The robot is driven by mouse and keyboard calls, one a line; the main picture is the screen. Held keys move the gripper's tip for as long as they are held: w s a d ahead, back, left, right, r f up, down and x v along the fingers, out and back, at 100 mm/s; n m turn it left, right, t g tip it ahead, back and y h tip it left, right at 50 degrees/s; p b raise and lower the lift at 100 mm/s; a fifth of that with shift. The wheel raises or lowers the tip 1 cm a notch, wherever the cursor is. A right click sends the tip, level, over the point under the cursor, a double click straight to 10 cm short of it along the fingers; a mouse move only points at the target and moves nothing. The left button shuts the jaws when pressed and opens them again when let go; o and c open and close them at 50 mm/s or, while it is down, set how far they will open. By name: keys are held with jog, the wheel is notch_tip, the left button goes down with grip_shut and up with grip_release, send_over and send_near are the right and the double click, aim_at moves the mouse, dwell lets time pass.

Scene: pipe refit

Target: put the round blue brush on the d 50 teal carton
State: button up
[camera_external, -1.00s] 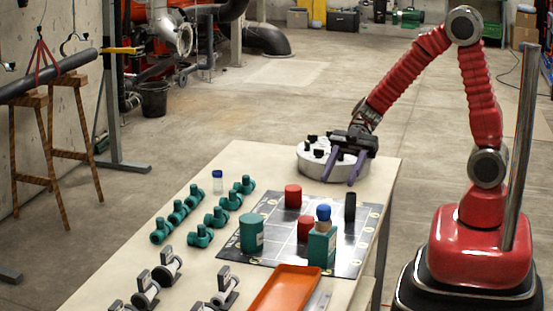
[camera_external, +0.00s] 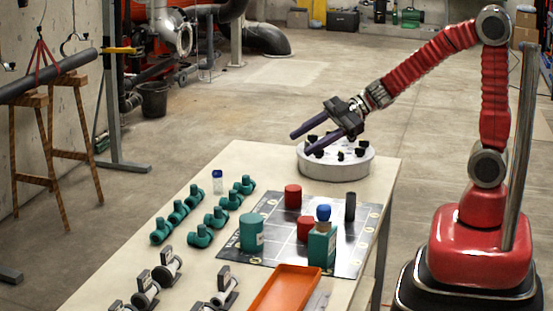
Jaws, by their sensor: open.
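A round blue piece (camera_external: 323,212) sits on top of the upright teal carton (camera_external: 322,247) on the dark grid mat; it looks like the round blue brush. The carton's d 50 marking is too small to read. My gripper (camera_external: 303,143) is open and empty, its two dark purple fingers pointing left above the round white stand (camera_external: 335,169). It is well behind the carton and apart from it.
The mat (camera_external: 276,254) also holds red cylinders (camera_external: 293,197), a teal can (camera_external: 252,234) and a dark upright cylinder (camera_external: 350,207). Teal fittings (camera_external: 201,236), a blue-capped bottle (camera_external: 217,182) and an orange tray (camera_external: 285,289) surround it. Small black pieces are on the stand.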

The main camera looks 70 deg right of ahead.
jog(key=s+d+r+m+t+h, duration=0.1)
jog(key=s+d+r+m+h, duration=0.15)
jog(key=d+m+h, duration=0.4)
jog(key=s+d+r+m+t+h, duration=0.1)
jog(key=d+r+m+h, duration=0.2)
jog(key=d, duration=0.6)
jog(key=s+a+f+m+g, duration=0.1)
jog(key=s+f+g, duration=0.1)
jog(key=s, duration=0.8)
jog(key=s+a+f+m+g, duration=0.2)
jog(key=s+g, duration=0.2)
jog(key=s, duration=0.5)
jog(key=shift+s+f+y, duration=0.2)
jog(key=shift+s+y, duration=0.2)
jog(key=shift+y, duration=0.05)
